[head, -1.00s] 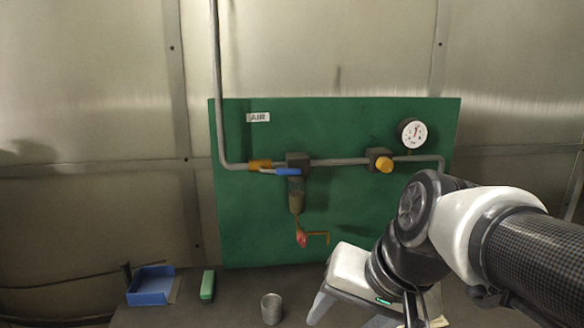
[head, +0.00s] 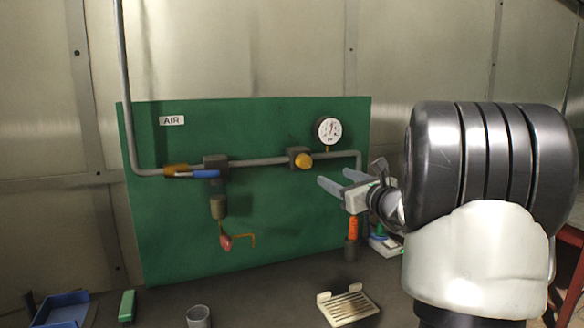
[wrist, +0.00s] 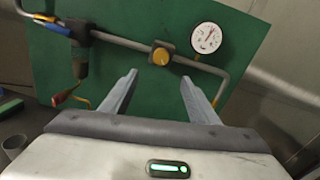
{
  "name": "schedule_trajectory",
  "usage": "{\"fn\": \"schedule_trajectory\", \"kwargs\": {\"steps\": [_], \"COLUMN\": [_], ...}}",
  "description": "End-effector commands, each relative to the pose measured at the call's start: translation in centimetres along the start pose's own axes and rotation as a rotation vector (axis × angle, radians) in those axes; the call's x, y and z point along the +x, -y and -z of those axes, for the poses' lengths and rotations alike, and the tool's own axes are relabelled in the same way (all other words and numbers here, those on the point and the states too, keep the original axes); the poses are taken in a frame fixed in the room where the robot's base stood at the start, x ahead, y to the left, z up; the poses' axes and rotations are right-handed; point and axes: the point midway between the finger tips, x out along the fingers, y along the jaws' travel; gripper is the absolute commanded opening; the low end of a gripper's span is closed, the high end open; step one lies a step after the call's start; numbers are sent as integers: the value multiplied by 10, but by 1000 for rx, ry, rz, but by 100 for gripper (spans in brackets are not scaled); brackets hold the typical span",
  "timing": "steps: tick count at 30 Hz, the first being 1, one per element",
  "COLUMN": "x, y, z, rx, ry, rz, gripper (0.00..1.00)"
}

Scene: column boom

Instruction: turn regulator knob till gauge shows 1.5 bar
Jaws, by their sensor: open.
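The yellow regulator knob (head: 304,161) sits on a dark block on the grey pipe, on the green panel. It also shows in the wrist view (wrist: 161,56), beyond the fingers and roughly between their lines. In the wrist view both fingers (wrist: 157,87) are spread.
A blue-handled valve (head: 205,174) and a filter bowl with a red tap (head: 226,242) are left of the knob. Below stand a blue bin (head: 62,308), a green case (head: 127,306), a grey cup (head: 198,317), a slotted tray (head: 349,305) and an orange-handled tool (head: 353,228).

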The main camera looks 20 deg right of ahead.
Motion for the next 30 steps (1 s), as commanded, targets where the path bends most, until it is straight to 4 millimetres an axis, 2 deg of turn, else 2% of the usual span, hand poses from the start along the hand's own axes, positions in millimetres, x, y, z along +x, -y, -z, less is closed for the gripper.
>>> {"fn": "schedule_trajectory", "kwargs": {"steps": [5, 8, 18, 24, 30], "x": [16, 34, 109, 147, 169], "y": [4, 4, 4, 5, 6], "z": [-1, -1, -2, -2, -2], "rx": [15, 14, 12, 10, 11], "ry": [7, 6, 6, 5, 5], "rz": [11, 10, 9, 9, 10], "gripper": [55, 55, 55, 55, 55]}}
